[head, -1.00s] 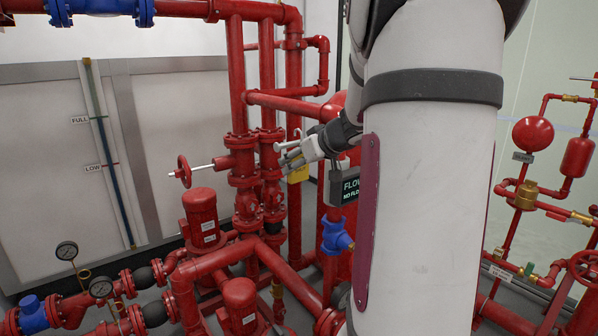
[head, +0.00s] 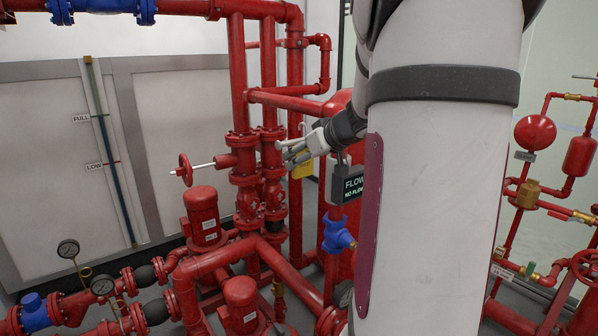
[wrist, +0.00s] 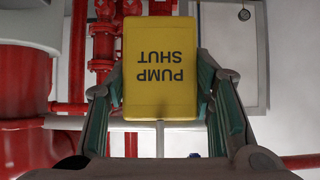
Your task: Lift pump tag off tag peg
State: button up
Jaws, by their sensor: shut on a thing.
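The pump tag (wrist: 160,68) is a yellow plate with dark "PUMP SHUT" lettering, upside down in the wrist view. It sits between the two fingers of my gripper (wrist: 158,92), which is shut on it. In the head view my gripper (head: 287,151) reaches left from behind my arm, and the tag (head: 303,166) shows as a small yellow patch just below the fingers. I cannot make out the tag peg clearly, nor whether the tag still touches it.
Red vertical pipes (head: 268,80) and a valve with a red handwheel (head: 184,170) stand close to the left of my gripper. A dark flow sign (head: 353,185) and a blue fitting (head: 337,235) are just below right. Red pumps (head: 202,215) stand lower left.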

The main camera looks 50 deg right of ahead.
jog(key=shift+s+a+b, duration=0.25)
jog(key=shift+s+b, duration=0.05)
jog(key=shift+s, duration=0.65)
jog(key=shift+s+a+b, duration=0.25)
jog(key=shift+s, duration=0.65)
jog(key=shift+s+a+b, duration=0.25)
jog(key=shift+s+b, duration=0.05)
jog(key=shift+s, duration=0.65)
